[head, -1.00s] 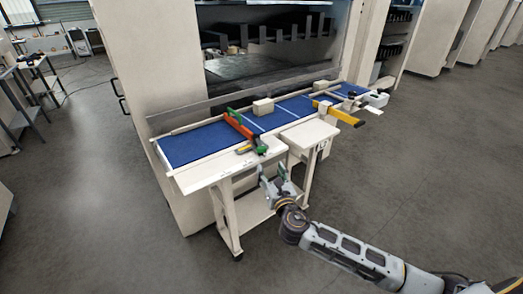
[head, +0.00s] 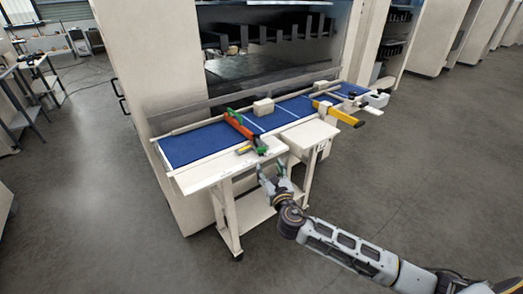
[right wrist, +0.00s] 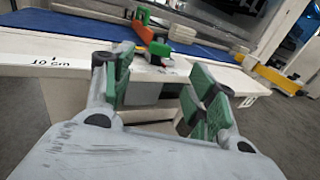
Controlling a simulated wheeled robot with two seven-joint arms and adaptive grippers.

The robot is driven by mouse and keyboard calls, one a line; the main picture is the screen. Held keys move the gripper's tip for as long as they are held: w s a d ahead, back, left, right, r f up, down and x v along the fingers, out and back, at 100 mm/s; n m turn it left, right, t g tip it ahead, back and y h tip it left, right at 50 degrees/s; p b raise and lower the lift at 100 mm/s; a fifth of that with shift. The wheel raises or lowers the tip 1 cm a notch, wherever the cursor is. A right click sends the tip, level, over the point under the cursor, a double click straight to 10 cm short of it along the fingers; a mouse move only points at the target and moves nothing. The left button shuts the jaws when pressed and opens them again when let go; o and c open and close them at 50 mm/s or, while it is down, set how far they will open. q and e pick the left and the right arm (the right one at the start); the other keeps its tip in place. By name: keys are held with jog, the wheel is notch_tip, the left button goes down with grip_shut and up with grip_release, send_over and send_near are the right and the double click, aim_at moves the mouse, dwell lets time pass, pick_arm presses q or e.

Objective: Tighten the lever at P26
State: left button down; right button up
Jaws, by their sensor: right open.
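An orange-red bar with green ends (head: 240,125) lies across the blue bed of the bench; it also shows, with its green near end (right wrist: 160,48), in the right wrist view. I cannot read any P26 mark, so I cannot tell which part is the named lever. A second bar, yellow with a dark tip (head: 340,114), sits farther right and shows at the right of the right wrist view (right wrist: 275,78). My right gripper (head: 271,172) is open and empty, in front of the bench's near edge and short of the orange-red bar; its green-padded fingers (right wrist: 158,88) are spread. My left gripper is not in view.
The blue bed (head: 192,146) has a pale front ledge (head: 205,176), marked "10 cm" in the right wrist view. A pale side shelf (head: 309,134) juts out near my right gripper. Pale blocks (head: 263,106) sit on the bed. A large machine stands behind; the floor in front is clear.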

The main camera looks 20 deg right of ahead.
aim_at(262, 151)
jog(key=shift+w+d+p, duration=0.15)
jog(key=shift+w+p, duration=0.15)
jog(key=shift+w, duration=2.7)
jog(key=shift+w+d+p, duration=0.1)
jog(key=shift+w+p, duration=0.2)
jog(key=shift+w, duration=2.7)
grip_shut()
